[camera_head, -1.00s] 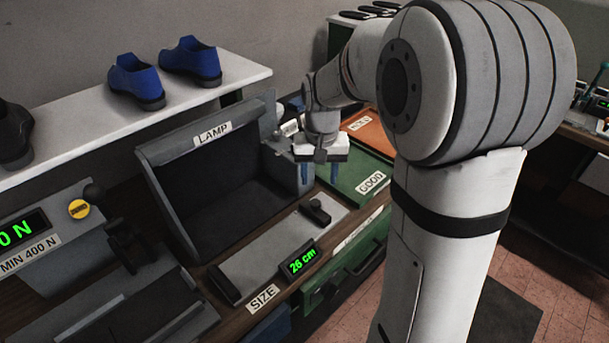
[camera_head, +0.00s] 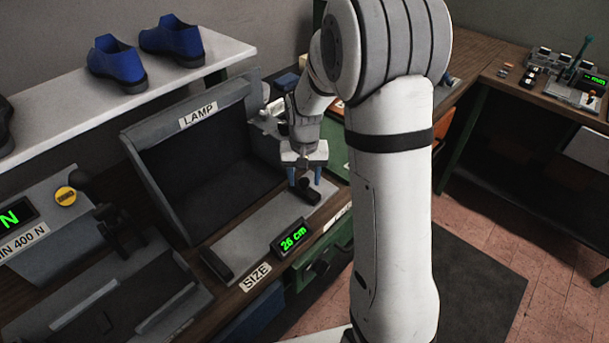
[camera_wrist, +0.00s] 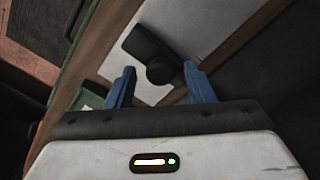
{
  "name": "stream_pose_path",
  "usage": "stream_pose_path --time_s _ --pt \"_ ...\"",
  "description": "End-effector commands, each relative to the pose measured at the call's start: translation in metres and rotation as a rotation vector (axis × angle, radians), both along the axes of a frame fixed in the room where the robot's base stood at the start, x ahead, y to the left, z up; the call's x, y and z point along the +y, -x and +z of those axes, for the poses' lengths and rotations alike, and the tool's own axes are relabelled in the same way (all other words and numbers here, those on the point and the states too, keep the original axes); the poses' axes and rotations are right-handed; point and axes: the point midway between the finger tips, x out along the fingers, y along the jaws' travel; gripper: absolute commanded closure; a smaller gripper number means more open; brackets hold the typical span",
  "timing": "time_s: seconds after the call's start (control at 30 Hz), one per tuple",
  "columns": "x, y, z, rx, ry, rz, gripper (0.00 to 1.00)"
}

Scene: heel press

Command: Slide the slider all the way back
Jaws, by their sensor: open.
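The slider (camera_head: 308,190) is a small black block with a round knob, at the right end of the light grey size plate (camera_head: 245,228). The display (camera_head: 291,238) beside the plate reads 26 cm in green. My gripper (camera_head: 304,180) points down just above the slider, its blue fingers apart. In the wrist view the slider's round knob (camera_wrist: 161,70) shows between and just beyond the open fingertips (camera_wrist: 160,77). I cannot tell whether either finger touches it. A dark fixed stop (camera_head: 217,264) stands at the plate's left end.
The grey lamp box (camera_head: 190,117) stands close behind the plate. A force press (camera_head: 50,240) with a black lever is at left. A white shelf (camera_head: 75,112) carries blue shoes. A green drawer front (camera_head: 325,265) is below the table edge.

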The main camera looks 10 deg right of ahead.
Motion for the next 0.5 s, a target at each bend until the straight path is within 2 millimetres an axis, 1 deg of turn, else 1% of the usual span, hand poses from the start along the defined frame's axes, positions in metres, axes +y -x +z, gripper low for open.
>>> stream_pose_path --time_s 0.1,0.13,0.5 --pt "0.0002 0.0001 0.0001 0.000 0.000 0.000 0.52" --pt "0.0002 0.0001 0.0002 0.000 0.000 0.001 0.54" --pt "0.0005 0.0001 0.0005 0.000 0.000 0.001 0.84"
